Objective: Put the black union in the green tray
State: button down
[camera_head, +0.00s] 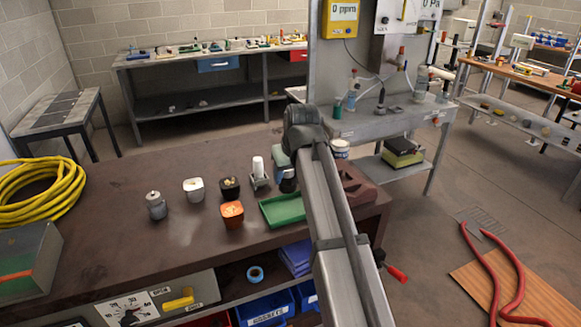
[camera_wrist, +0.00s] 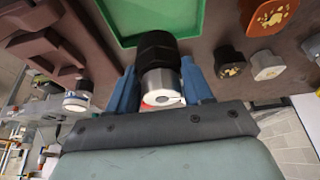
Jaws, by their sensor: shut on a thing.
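In the wrist view, the black union (camera_wrist: 156,47) is a dark ridged collar with a silver cylindrical part. It sits between the two blue fingers of my gripper (camera_wrist: 160,84), which is shut on it. The green tray (camera_wrist: 195,28) lies just beyond the union, which overlaps the tray's edge in this view. In the head view, the empty green tray (camera_head: 283,211) lies on the brown bench, just below my gripper (camera_head: 287,184) in the picture.
An orange container (camera_head: 232,214), a dark container (camera_head: 230,188), a white container (camera_head: 194,189) and a grey fitting (camera_head: 156,206) stand left of the tray. A white cylinder (camera_head: 258,167) stands close beside my gripper. A yellow hose coil (camera_head: 42,187) lies far left.

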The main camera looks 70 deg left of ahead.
aim_at(289, 192)
jog(key=shift+f, duration=3.35)
jog(key=shift+f, duration=0.55)
jog(key=shift+c, duration=1.9)
grip_release()
